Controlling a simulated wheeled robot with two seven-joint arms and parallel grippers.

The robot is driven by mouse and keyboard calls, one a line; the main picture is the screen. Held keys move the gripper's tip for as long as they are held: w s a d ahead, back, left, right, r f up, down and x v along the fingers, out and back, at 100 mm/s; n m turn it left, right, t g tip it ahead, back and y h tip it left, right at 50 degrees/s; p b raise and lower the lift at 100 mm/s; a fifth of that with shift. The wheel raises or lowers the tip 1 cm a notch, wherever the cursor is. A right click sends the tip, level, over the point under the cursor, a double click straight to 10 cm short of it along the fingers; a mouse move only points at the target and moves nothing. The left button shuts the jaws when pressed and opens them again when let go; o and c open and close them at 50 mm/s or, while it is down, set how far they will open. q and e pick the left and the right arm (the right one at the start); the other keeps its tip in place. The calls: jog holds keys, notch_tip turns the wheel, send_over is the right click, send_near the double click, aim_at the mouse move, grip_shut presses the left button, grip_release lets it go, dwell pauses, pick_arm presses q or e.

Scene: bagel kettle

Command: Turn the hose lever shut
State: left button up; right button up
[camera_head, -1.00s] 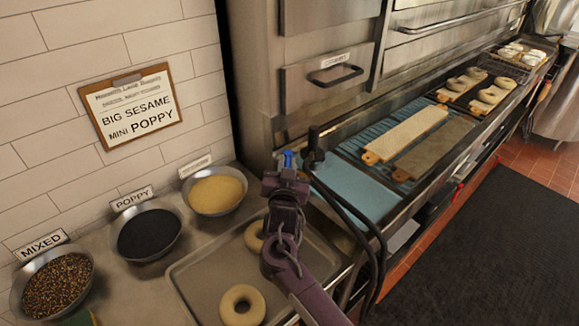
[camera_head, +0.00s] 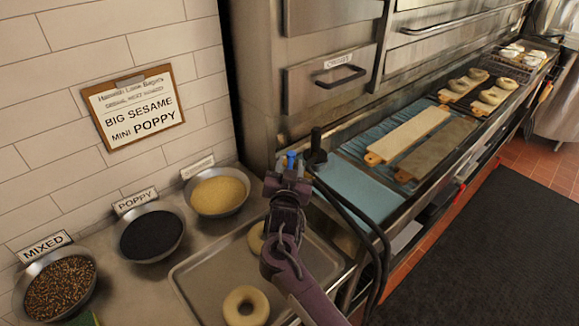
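The hose is a black line that runs from a black upright fitting (camera_head: 317,148) down along the counter's edge (camera_head: 366,232). A small blue piece (camera_head: 291,160), which looks like the lever, shows just beyond my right gripper (camera_head: 288,172). The gripper is at the blue piece, left of the black fitting; I cannot tell whether it touches it. Its fingers are seen from behind and partly hidden by its own body, so their opening is unclear. My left gripper is not in view.
A metal tray (camera_head: 196,287) with bagels (camera_head: 245,306) lies under my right arm. Bowls of mixed seeds (camera_head: 60,287), poppy (camera_head: 151,234) and sesame (camera_head: 218,193) stand to the left. Bagel boards (camera_head: 408,135) lie at the oven front. A clipboard (camera_head: 133,107) hangs on the wall.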

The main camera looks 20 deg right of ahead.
jog(key=b+v, duration=0.2)
jog(key=v, duration=0.5)
jog(key=shift+s+a, duration=0.15)
jog(key=shift+s, duration=0.25)
jog(key=shift+c, duration=0.5)
